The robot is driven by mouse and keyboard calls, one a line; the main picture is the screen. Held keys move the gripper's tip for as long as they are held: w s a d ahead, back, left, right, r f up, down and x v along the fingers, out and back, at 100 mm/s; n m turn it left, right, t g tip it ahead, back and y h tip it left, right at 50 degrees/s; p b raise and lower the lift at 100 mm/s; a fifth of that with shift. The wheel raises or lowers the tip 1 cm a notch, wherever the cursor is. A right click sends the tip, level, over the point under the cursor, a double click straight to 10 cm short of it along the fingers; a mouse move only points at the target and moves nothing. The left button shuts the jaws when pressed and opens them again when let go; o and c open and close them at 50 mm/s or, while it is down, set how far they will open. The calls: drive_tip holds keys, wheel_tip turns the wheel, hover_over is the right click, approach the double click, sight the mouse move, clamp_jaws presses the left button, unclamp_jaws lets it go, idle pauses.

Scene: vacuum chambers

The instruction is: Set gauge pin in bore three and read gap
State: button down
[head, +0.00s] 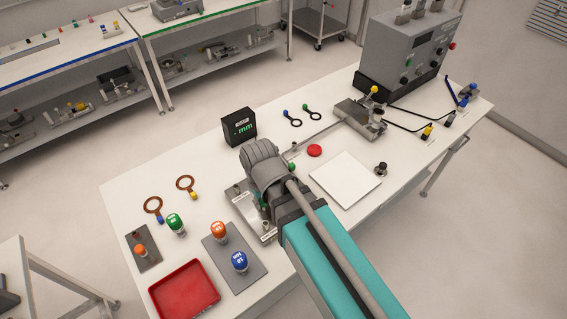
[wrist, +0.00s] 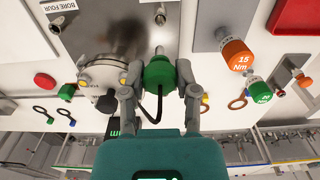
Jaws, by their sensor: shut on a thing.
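In the wrist view my gripper (wrist: 159,90) is shut on a green-bodied gauge pin (wrist: 158,74), one finger on each side. A black cable loops from the pin, and its short grey tip points toward the metal bore plate (wrist: 105,25). I cannot tell whether the tip is in a bore. A label on the plate reads BORE FOUR; no bore three label is legible. In the head view my arm covers the gripper and much of the plate (head: 243,207). The black readout (head: 240,127) shows green "mm"; no number is legible.
A round metal flange (wrist: 103,76) is close beside the gripper. Orange (head: 219,231), blue (head: 239,262) and green (head: 176,224) torque tools stand near the red tray (head: 160,296). A white pad (head: 346,180) lies right of my arm. A grey console (head: 412,50) stands at the back.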

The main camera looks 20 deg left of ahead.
sight(264, 208)
drive_tip(key=shift+f, duration=0.2)
wheel_tip(264, 208, down, 4)
drive_tip(key=b, duration=0.4)
drive_tip(key=shift+f, duration=0.1)
drive_tip(key=shift+f+b, duration=1.2)
drive_tip(key=shift+b, duration=0.25)
drive_tip(key=shift+f+b, duration=1.95)
idle(2.6)
drive_tip(key=shift+c, duration=1.4)
unclamp_jaws()
drive_tip(key=shift+r, duration=0.15)
